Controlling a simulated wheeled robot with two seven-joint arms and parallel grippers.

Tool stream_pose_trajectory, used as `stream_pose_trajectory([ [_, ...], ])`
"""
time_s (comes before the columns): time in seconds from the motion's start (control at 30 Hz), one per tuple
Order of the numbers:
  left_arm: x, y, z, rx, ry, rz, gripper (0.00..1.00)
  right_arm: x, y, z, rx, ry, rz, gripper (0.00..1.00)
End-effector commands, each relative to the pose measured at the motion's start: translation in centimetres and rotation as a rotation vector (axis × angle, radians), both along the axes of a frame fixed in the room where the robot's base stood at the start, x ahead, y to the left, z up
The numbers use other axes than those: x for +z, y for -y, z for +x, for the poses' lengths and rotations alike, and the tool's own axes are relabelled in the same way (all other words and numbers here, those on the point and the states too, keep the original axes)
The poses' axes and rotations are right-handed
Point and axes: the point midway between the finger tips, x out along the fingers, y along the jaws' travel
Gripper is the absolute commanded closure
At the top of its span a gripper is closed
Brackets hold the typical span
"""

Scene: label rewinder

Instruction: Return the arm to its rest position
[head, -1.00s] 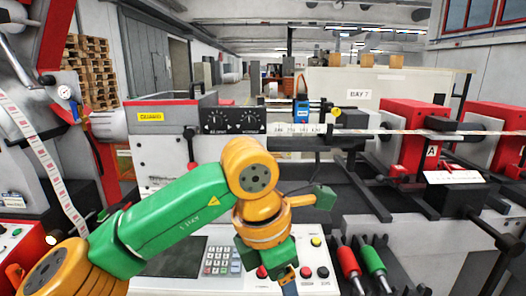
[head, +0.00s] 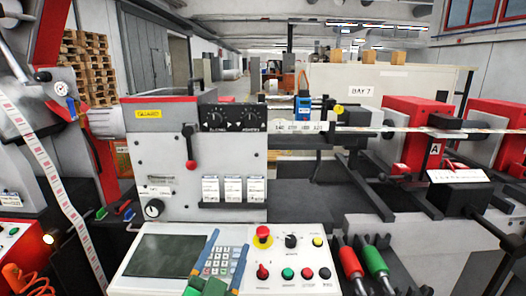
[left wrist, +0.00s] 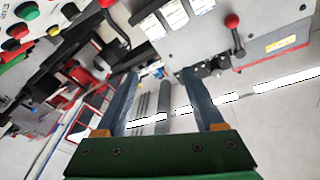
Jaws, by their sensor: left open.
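My left gripper (head: 229,240) shows at the bottom middle of the head view, with two blue fingers apart and nothing between them. It is in front of the control panel (head: 143,284) and covers part of the keypad. Only the fingers and a bit of the green gripper body show; the rest of the left arm is out of the head view. In the left wrist view the two blue fingers (left wrist: 160,72) also stand apart and empty, with the machine beyond them. My right gripper is not in view.
The panel has a dark screen (head: 166,256), a red emergency knob (head: 263,234) and several buttons. Behind it stands a grey machine housing with a red-knobbed lever (head: 190,164). Red and green handles (head: 374,262) stand at right. A printed label strip (head: 50,165) runs down the left.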

Motion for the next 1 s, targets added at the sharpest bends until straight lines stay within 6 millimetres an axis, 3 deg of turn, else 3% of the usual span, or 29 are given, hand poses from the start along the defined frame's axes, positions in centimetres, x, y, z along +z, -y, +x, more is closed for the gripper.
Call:
stream_pose_trajectory([
  [0.03, -4.4, -2.0, -0.9, 0.055, -0.172, -0.040, 0.30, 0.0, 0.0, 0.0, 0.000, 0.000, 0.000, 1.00],
  [0.1, -10.1, -4.4, -3.0, 0.126, -0.407, -0.086, 0.30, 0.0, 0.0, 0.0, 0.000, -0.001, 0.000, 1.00],
  [0.23, -17.7, -7.0, -8.4, 0.211, -0.749, -0.133, 0.30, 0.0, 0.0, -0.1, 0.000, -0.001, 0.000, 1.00],
  [0.4, -23.4, -8.7, -15.8, 0.279, -1.085, -0.160, 0.30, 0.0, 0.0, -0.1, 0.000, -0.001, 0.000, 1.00],
  [0.63, -27.4, -9.8, -25.5, 0.334, -1.451, -0.163, 0.30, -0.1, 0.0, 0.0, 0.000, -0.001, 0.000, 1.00],
  [0.83, -35.8, -9.5, -24.6, 0.335, -1.484, -0.149, 0.30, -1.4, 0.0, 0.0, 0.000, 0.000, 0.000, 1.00],
  [1.0, -43.6, -9.6, -26.1, 0.335, -1.524, -0.135, 0.30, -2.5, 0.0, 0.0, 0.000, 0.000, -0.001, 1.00],
])
